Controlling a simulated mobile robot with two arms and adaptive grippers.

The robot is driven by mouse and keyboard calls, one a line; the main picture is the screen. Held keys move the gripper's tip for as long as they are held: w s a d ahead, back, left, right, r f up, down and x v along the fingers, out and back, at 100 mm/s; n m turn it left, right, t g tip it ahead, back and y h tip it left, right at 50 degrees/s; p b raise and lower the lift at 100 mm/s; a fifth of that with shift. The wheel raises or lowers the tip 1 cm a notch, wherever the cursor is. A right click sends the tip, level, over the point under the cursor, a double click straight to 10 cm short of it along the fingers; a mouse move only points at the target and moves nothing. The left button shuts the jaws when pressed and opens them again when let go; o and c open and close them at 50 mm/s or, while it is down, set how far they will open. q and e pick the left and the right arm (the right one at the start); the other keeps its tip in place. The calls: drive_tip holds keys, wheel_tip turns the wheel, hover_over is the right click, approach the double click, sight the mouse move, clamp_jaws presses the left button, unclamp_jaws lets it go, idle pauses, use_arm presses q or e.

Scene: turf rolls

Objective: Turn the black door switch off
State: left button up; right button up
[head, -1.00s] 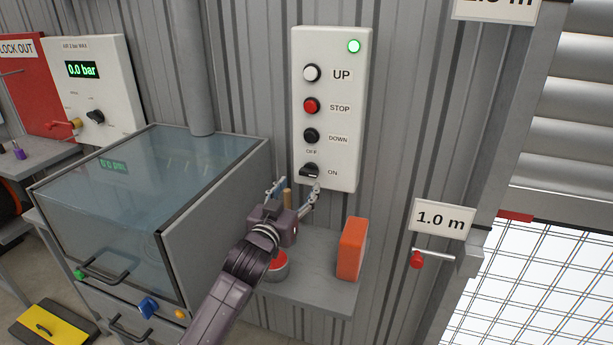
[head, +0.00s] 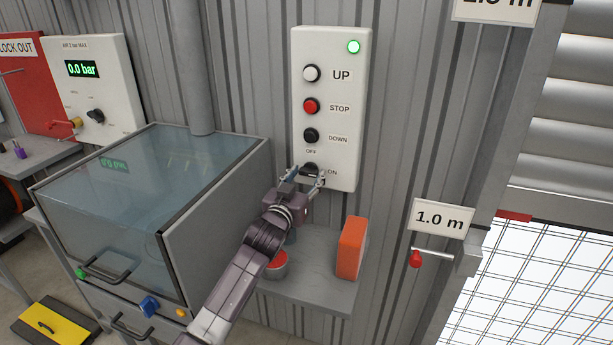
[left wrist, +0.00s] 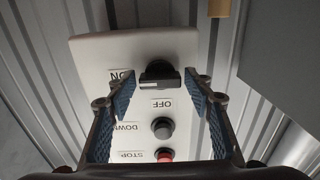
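The black door switch (head: 310,166) is the lowest control on the white panel (head: 350,60), with OFF printed above it and ON to its right. In the left wrist view the switch (left wrist: 160,73) appears upside down, its bar lying crosswise in line with the ON label. My left gripper (head: 305,178) is open in front of the switch and partly covers it. In the left wrist view its blue-padded fingers (left wrist: 162,86) stand apart on either side of the switch; I cannot tell whether they touch it. My right gripper is not in view.
White UP (head: 312,73), red STOP (head: 312,106) and black DOWN (head: 311,136) buttons sit above the switch. A green lamp (head: 354,47) is lit. Below is a grey shelf (head: 315,291) with an orange block (head: 351,248). A glass-topped cabinet (head: 215,215) stands to the left.

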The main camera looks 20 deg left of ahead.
use_arm(q)
drive_tip(key=c, duration=0.8)
drive_tip(key=n+p, duration=0.1)
drive_tip(key=n, duration=0.3)
drive_tip(key=n+p, duration=0.1)
drive_tip(key=n, duration=0.2)
drive_tip(key=shift+r+n+p, duration=0.1)
drive_tip(key=shift+n+p, duration=0.2)
drive_tip(key=shift+p, duration=0.1)
drive_tip(key=n+p, duration=0.1)
drive_tip(key=n, duration=0.4)
drive_tip(key=shift+p, duration=0.35)
drive_tip(key=n+p, duration=0.1)
drive_tip(key=n, duration=0.4)
drive_tip(key=shift+n, duration=0.3)
